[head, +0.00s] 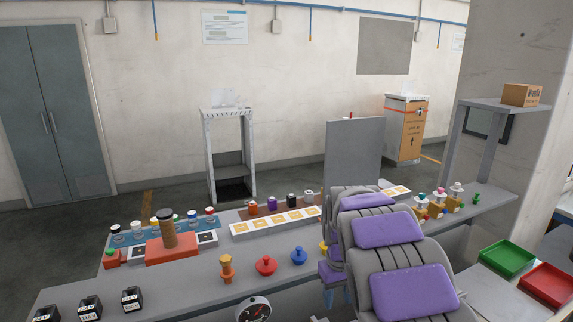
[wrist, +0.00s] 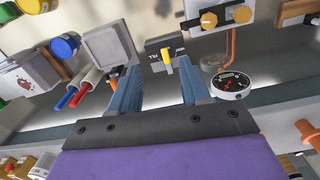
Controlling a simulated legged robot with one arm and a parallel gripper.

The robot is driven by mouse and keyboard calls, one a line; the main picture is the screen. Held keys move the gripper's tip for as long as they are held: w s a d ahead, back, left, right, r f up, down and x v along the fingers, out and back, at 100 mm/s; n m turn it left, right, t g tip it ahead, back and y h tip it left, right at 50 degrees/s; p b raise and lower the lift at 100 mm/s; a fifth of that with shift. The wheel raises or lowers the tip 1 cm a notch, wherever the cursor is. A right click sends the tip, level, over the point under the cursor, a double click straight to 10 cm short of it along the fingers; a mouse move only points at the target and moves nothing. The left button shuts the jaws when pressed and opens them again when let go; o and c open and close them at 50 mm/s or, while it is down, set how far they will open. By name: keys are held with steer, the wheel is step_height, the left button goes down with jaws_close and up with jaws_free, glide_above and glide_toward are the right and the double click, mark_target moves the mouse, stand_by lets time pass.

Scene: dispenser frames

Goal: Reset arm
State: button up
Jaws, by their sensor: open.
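My gripper (wrist: 160,78) shows in the wrist view as two blue fingers spread well apart. It is open, with nothing between the fingers. Beyond the fingertips is a dark box with a yellow lever (wrist: 167,62), which looks clear of them. In the head view my purple and grey arm is folded at the lower right, in front of the bench (head: 200,290). Its links hide part of the bench, and the gripper is mostly hidden behind them.
The bench holds an orange block (head: 172,250) with a brown cylinder, a round gauge (head: 254,310), red (head: 266,266) and blue (head: 298,257) knobs, and several small bottles. A grey upright panel (head: 352,152) stands behind my arm. Green (head: 508,258) and red (head: 549,286) trays are at the right.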

steer(key=s+r+m+g, duration=0.1)
steer(key=s+r+m, duration=0.1)
steer(key=s, duration=3.6)
steer(key=shift+s+d+m+g, duration=0.3)
steer(key=shift+d+m, duration=0.1)
steer(key=shift+m, duration=0.3)
